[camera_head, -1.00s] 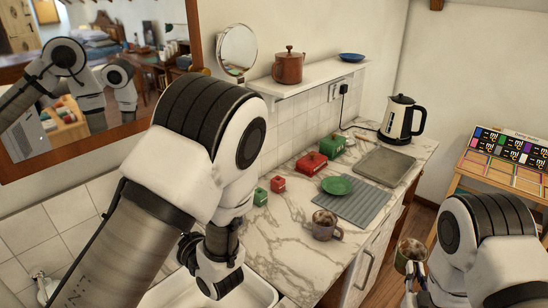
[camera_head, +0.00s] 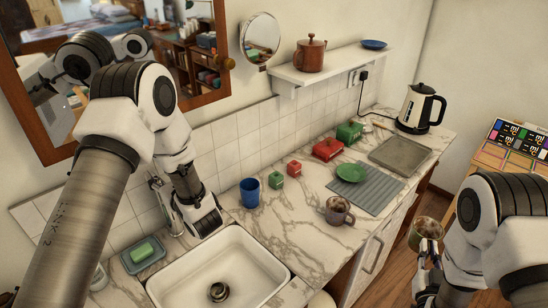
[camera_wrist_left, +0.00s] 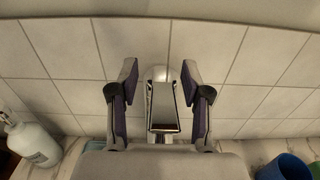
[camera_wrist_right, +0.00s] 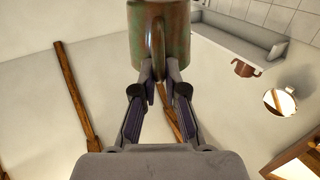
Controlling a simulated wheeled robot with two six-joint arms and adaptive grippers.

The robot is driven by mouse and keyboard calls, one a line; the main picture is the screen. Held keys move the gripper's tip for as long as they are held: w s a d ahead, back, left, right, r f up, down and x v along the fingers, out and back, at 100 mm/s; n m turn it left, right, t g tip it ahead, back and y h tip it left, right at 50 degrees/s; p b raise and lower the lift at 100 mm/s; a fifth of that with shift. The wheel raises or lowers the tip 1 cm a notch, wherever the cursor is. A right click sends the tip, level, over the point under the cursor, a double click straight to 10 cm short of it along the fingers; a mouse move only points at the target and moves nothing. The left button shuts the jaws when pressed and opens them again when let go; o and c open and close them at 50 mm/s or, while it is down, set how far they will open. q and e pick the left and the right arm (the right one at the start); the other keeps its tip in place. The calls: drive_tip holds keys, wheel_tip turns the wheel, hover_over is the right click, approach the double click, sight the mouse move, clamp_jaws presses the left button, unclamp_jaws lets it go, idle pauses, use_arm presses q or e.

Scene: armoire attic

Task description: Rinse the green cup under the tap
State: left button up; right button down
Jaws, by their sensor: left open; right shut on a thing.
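The green cup (camera_wrist_right: 160,32), with brown stains over its wall, is in my right gripper (camera_wrist_right: 159,72), shut on its handle. In the head view the cup (camera_head: 427,227) is held up at the right, away from the sink, with its open top showing. The metal tap (camera_wrist_left: 163,105) stands against the tiles in the left wrist view. My left gripper (camera_wrist_left: 157,90) is open, with one finger on each side of the tap; I cannot tell whether they touch it. In the head view my left arm partly hides the tap. The white sink (camera_head: 262,249) lies below it.
A blue cup (camera_head: 250,192), two small boxes, green (camera_head: 278,180) and red (camera_head: 294,168), and a mug (camera_head: 337,211) stand right of the sink. Green soap (camera_head: 142,250) lies on a dish at left. A kettle (camera_head: 420,108) stands at the back. The sink basin is clear.

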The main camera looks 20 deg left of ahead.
use_arm(q)
drive_tip(key=shift+w+f, duration=0.15)
drive_tip(key=shift+w, duration=0.05)
drive_tip(key=c, duration=0.6)
use_arm(e)
drive_tip(key=shift+w+f, duration=0.15)
drive_tip(key=shift+w, duration=0.05)
use_arm(q)
clamp_jaws()
drive_tip(key=shift+r+h+p, duration=0.3)
use_arm(e)
drive_tip(key=shift+r, duration=0.35)
use_arm(q)
drive_tip(key=shift+f, duration=0.15)
drive_tip(key=o, duration=0.6)
unclamp_jaws()
drive_tip(key=shift+a, duration=0.1)
use_arm(e)
drive_tip(key=shift+f, duration=0.1)
